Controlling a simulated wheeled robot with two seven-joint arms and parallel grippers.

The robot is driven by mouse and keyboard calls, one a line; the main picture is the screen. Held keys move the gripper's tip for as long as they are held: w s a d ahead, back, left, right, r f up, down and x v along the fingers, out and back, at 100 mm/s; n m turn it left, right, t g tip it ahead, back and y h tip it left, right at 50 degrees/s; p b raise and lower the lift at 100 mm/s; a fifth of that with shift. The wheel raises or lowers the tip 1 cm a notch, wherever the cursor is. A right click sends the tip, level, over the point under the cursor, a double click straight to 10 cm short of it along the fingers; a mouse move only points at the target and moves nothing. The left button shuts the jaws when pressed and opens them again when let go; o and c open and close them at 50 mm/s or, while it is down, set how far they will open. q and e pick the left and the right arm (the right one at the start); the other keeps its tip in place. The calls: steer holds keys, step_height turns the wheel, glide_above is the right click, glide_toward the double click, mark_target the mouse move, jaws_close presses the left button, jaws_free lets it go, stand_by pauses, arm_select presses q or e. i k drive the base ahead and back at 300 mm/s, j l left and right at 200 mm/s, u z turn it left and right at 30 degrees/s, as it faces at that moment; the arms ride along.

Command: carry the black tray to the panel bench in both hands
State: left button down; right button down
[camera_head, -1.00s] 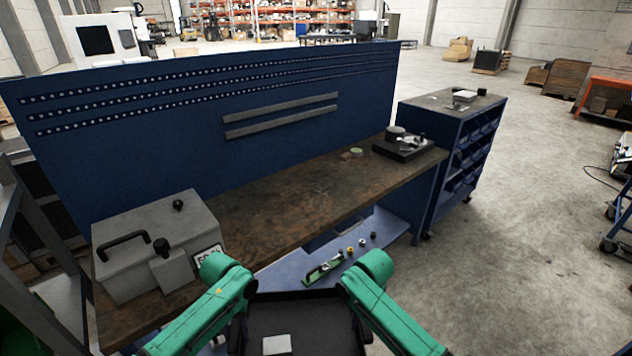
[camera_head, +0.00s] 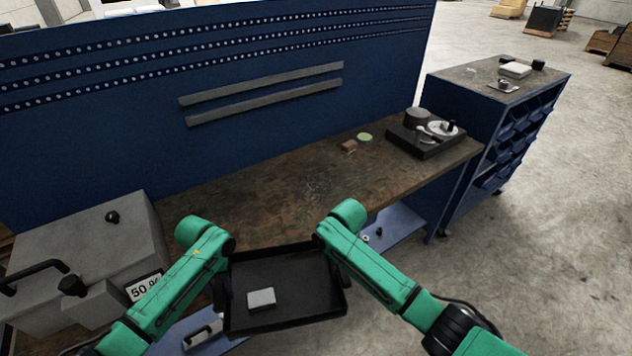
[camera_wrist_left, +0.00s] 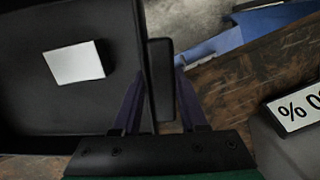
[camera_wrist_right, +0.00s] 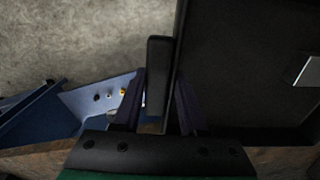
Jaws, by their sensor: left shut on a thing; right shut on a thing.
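The black tray (camera_head: 318,290) is held in front of my body at the near edge of the panel bench (camera_head: 275,190). A small pale block (camera_head: 262,298) lies inside it. My left gripper (camera_head: 223,278) is shut on the tray's left wall, and my right gripper (camera_head: 344,270) on its right wall. In the left wrist view the fingers (camera_wrist_left: 160,88) straddle the tray's side. In the right wrist view the fingers (camera_wrist_right: 160,85) do the same. The tray looks roughly level. I cannot tell whether it overlaps or touches the bench top.
A grey case (camera_head: 90,250) with a black handle stands at the bench's left end. A black device (camera_head: 428,138), a green disc (camera_head: 364,137) and a small brown block (camera_head: 349,146) stand at the right end. The middle top is clear. A blue cabinet (camera_head: 480,110) stands beyond.

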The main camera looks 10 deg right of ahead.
mark_target(312, 192)
steer(key=i+l+u, duration=0.1)
steer(key=l, duration=0.4)
steer(key=i+l+u, duration=0.15)
steer(key=l, duration=0.4)
steer(key=l+u, duration=0.1)
steer(key=l, duration=0.4)
steer(key=l+u, duration=0.1)
steer(key=l, duration=0.2)
steer(key=k+l+u, duration=0.1)
steer(key=l, duration=0.2)
steer(key=k+l+u, duration=0.15)
steer(key=k, duration=0.3)
steer(key=i, duration=1.5)
